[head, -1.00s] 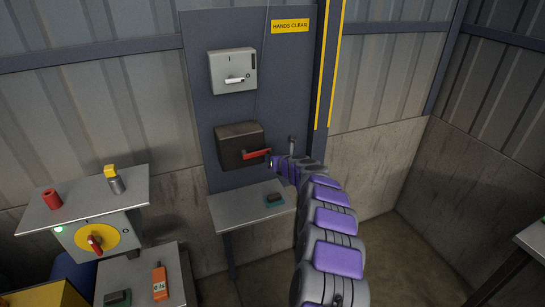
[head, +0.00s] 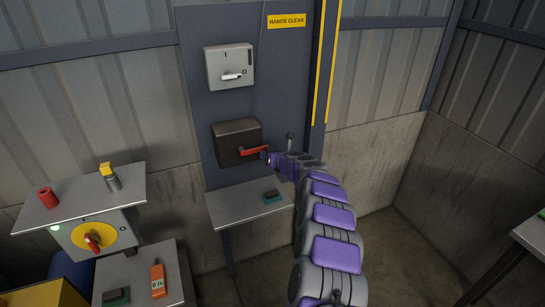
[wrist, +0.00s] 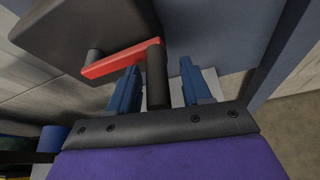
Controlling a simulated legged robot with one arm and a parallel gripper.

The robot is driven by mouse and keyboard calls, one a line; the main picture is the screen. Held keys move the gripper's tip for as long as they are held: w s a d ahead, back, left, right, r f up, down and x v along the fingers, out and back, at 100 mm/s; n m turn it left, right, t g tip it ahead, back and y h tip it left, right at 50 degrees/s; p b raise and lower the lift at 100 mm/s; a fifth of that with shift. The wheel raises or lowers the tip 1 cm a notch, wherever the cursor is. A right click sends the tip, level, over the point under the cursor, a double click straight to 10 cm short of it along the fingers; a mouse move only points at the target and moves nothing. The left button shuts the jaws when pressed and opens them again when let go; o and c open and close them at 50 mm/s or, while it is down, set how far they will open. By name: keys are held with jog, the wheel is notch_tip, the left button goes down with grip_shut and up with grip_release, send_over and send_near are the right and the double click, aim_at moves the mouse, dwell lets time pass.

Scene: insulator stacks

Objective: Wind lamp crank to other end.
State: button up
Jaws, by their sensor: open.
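The crank has a red arm (head: 254,150) and sits on the front of a dark box (head: 232,132) on the grey-blue panel. The red arm points to the right in the head view. In the wrist view the red arm (wrist: 122,58) runs from its hub at left to a black handle (wrist: 157,78) at right. My gripper (wrist: 157,85) is open, with one blue finger on each side of the handle and gaps between. In the head view my gripper (head: 267,156) is small beside the arm's right end.
A switch box (head: 230,67) with a white lever is above the dark box. A small shelf (head: 230,208) with a green-black block (head: 272,197) is below. A "HANDS CLEAR" sign (head: 286,20) is at upper right. A table with a yellow dial and red knob (head: 93,240) stands at left.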

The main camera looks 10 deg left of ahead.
jog(key=v, duration=1.7)
dwell(0.3)
jog(key=shift+s+d, duration=0.1)
jog(key=shift+o, duration=0.3)
dwell(0.9)
